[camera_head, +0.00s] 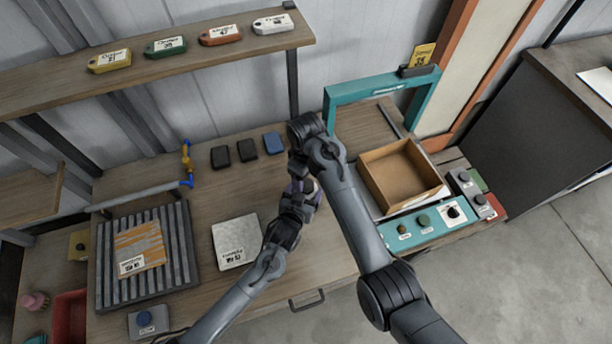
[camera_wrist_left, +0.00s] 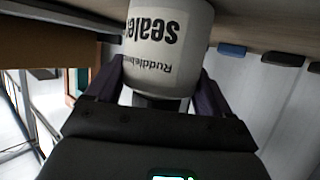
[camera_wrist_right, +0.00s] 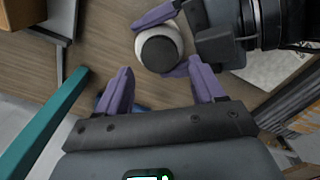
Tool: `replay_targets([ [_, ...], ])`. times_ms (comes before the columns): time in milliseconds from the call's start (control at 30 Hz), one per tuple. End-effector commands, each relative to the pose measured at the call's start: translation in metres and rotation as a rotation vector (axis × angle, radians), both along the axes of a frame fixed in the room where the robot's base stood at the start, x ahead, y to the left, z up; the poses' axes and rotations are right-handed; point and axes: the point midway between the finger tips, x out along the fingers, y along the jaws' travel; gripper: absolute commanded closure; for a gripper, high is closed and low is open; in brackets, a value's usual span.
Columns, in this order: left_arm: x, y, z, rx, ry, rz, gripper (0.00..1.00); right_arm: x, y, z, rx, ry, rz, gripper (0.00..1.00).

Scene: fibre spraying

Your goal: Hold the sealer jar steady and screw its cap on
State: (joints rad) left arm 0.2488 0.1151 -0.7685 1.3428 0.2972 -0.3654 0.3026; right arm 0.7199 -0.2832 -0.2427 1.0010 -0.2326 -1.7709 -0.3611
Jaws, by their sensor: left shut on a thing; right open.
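The sealer jar (camera_wrist_left: 158,45) is white with black "sealer" lettering, upside down in the left wrist view. My left gripper (camera_wrist_left: 162,78) is shut around its sides with purple fingers. In the right wrist view the jar (camera_wrist_right: 177,32) is seen from above, with a dark round top (camera_wrist_right: 159,54); I cannot tell whether this is the cap or the opening. My right gripper (camera_wrist_right: 160,68) is open and empty above the jar, its fingers apart from it. In the head view my left gripper (camera_head: 299,195) is partly covered; the jar and right gripper are mostly hidden behind my arms.
A teal frame (camera_head: 350,92) and a cardboard box (camera_head: 398,205) stand to the right. Two black blocks (camera_head: 247,149) and a blue block (camera_head: 273,143) lie at the back. A grey square plate (camera_head: 236,242) and ribbed rack (camera_head: 180,245) are left. The shelf (camera_head: 200,65) is above.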

Motion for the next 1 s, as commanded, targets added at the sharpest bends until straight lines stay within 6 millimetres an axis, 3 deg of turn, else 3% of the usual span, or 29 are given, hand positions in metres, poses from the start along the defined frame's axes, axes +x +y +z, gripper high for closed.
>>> replay_targets([
  [67,-0.001,0.001,-0.003,0.005,0.007,0.0,1.0,-0.001,0.003,0.003,0.002,-0.001,0.004,0.21],
  [100,-0.001,0.001,-0.003,0.005,0.007,0.0,1.0,-0.001,0.003,0.003,0.002,-0.001,0.004,0.33],
  [167,-0.001,0.001,-0.003,0.005,0.007,0.0,1.0,0.0,0.003,0.003,0.002,-0.001,0.007,0.39],
  [367,-0.001,0.001,-0.003,0.005,0.007,0.0,1.0,0.0,0.004,0.013,0.007,0.001,0.138,0.39],
  [800,-0.001,0.0,-0.003,0.003,0.005,-0.002,1.0,0.001,0.004,0.065,0.008,0.0,0.872,0.39],
  [1000,-0.001,0.0,-0.003,0.003,0.005,-0.002,1.0,0.0,0.003,0.074,0.003,-0.001,1.03,0.39],
])
